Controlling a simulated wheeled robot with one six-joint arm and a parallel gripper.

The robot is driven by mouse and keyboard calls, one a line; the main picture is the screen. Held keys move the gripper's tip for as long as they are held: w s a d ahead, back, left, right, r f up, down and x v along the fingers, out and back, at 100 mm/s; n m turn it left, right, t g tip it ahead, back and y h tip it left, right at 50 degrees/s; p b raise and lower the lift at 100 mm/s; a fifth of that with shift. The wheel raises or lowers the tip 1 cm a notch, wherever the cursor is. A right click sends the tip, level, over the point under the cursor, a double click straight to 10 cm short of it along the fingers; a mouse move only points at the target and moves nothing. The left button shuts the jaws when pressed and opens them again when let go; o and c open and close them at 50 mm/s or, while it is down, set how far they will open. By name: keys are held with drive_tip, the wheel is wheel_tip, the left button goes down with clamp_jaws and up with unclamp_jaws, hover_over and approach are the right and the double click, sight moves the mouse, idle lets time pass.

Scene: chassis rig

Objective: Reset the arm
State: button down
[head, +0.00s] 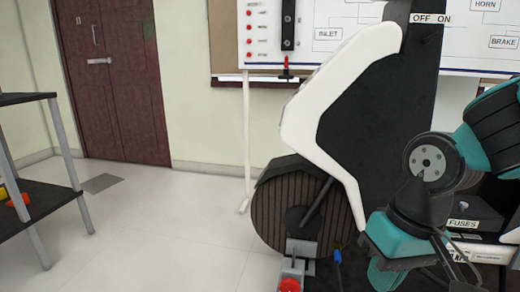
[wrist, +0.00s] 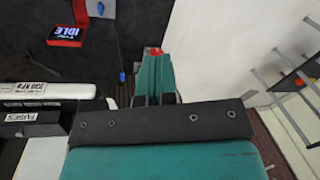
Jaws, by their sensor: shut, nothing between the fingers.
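My arm, teal and black, comes in from the right in the head view, bent in front of the black panel. In the wrist view my gripper (wrist: 154,62) has its two teal fingers pressed together, with nothing between them. A red knob (wrist: 155,50) shows just past the fingertips; I cannot tell the distance between them. A red knob (head: 290,285) also shows at the bottom of the head view.
A black FUSES box (head: 462,224) is close to my arm at right. A white-edged black panel (head: 365,110) and a ribbed wheel (head: 290,210) stand mid-view. A blue-handled item (head: 338,257) is near the knob. A dark shelf (head: 40,200) stands left; the floor between is clear.

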drive_tip(key=s+a+r+n+y+p, duration=0.25)
drive_tip(key=s+r+n, duration=0.25)
drive_tip(key=s, duration=0.3)
wheel_tip(320, 180, up, 35)
drive_tip(key=p, duration=3.4)
drive_tip(key=shift+p, duration=0.3)
drive_tip(key=c, duration=1.7)
unclamp_jaws()
drive_tip(key=shift+r+h, duration=0.25)
drive_tip(key=shift+r, duration=0.15)
drive_tip(key=shift+c, duration=0.2)
drive_tip(key=o, duration=0.3)
drive_tip(key=shift+p, duration=0.3)
drive_tip(key=o, duration=0.3)
drive_tip(key=shift+o, duration=0.2)
drive_tip(key=shift+f, duration=0.1)
drive_tip(key=shift+d, duration=0.1)
